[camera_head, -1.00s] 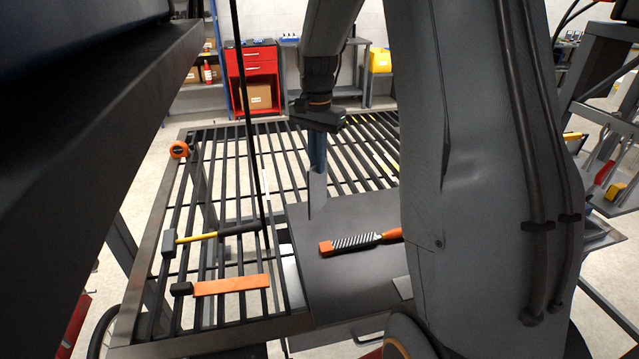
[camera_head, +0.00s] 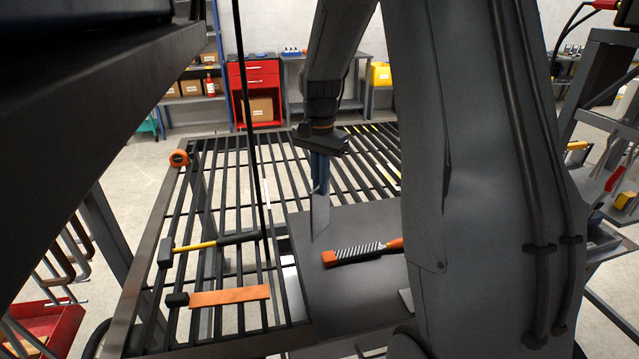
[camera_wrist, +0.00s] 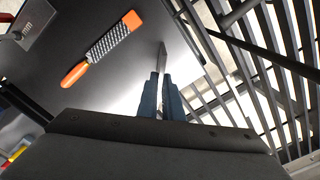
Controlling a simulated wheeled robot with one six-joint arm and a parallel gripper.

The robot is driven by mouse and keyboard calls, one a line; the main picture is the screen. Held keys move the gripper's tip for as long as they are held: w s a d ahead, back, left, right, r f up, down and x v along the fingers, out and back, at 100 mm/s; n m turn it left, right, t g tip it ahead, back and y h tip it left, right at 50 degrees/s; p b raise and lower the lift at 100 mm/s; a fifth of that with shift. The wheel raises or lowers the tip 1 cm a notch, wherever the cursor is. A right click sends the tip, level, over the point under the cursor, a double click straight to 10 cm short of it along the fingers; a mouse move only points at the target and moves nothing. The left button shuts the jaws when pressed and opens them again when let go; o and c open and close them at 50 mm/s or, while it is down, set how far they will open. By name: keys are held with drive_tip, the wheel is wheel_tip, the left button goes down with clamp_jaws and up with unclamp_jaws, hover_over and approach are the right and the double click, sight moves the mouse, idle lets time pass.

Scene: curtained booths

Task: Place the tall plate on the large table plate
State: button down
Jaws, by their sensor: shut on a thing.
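The tall plate (camera_head: 320,215) is a thin grey metal piece that hangs upright below my gripper (camera_head: 319,182). The blue-grey fingers are shut on its upper part. In the wrist view the plate (camera_wrist: 163,60) extends away from my gripper (camera_wrist: 160,98). The large table plate (camera_head: 345,300) is a flat dark grey sheet on the slatted table. The tall plate's lower end is over the large plate's far left part; I cannot tell whether it touches. My arm hides the large plate's right side.
An orange-handled rasp (camera_head: 362,251) lies on the large plate and also shows in the wrist view (camera_wrist: 103,48). A hammer (camera_head: 210,244), an orange-handled tool (camera_head: 230,296) and a tape measure (camera_head: 180,158) rest on the slatted table (camera_head: 215,185). A small metal piece (camera_wrist: 35,22) lies beyond the rasp.

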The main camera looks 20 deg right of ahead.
drive_tip(key=c, duration=1.9)
unclamp_jaws()
wheel_tip(320, 180, up, 12)
drive_tip(key=p, duration=0.6)
drive_tip(key=s+a+f+n+t, duration=0.1)
drive_tip(key=s+a+f+n, duration=0.1)
drive_tip(key=s, duration=0.4)
drive_tip(key=s+a+f+n, duration=0.3)
drive_tip(key=s+a+n, duration=0.2)
drive_tip(key=s, duration=0.1)
drive_tip(key=s+a+f+n+t, duration=0.1)
drive_tip(key=s+a+f+n, duration=0.1)
drive_tip(key=s+a+n, duration=0.2)
drive_tip(key=shift+s+f+t, duration=0.15)
drive_tip(key=shift+s+t, duration=0.15)
drive_tip(key=shift+s, duration=1.1)
drive_tip(key=shift+a, duration=0.1)
